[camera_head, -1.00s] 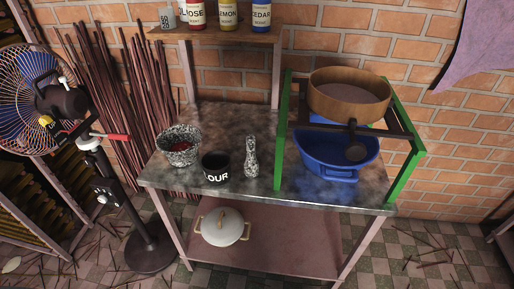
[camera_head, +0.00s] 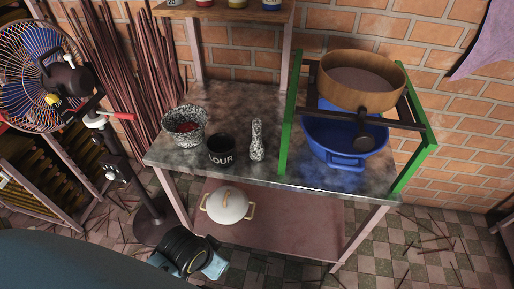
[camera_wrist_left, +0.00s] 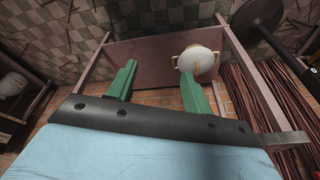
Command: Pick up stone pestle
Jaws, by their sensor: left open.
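The speckled stone pestle (camera_head: 257,141) stands upright on the metal-topped table (camera_head: 225,105) in the head view, between the dark cup marked "OUR" (camera_head: 221,151) and the green frame. The speckled stone mortar (camera_head: 185,127), with red stuff inside, is left of the cup. My left arm comes in at the lower left of the head view, its wrist below and in front of the table. My left gripper (camera_wrist_left: 158,72) shows two green fingers apart and empty in the left wrist view. The pestle is not visible there. My right gripper is not in view.
A green frame (camera_head: 286,115) holds a wooden sieve (camera_head: 362,80) over a blue basin (camera_head: 345,145). A white pot (camera_head: 227,204) sits on the lower shelf. A fan (camera_head: 62,75) and incense sticks stand left. A bottle shelf (camera_head: 225,12) is behind the table.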

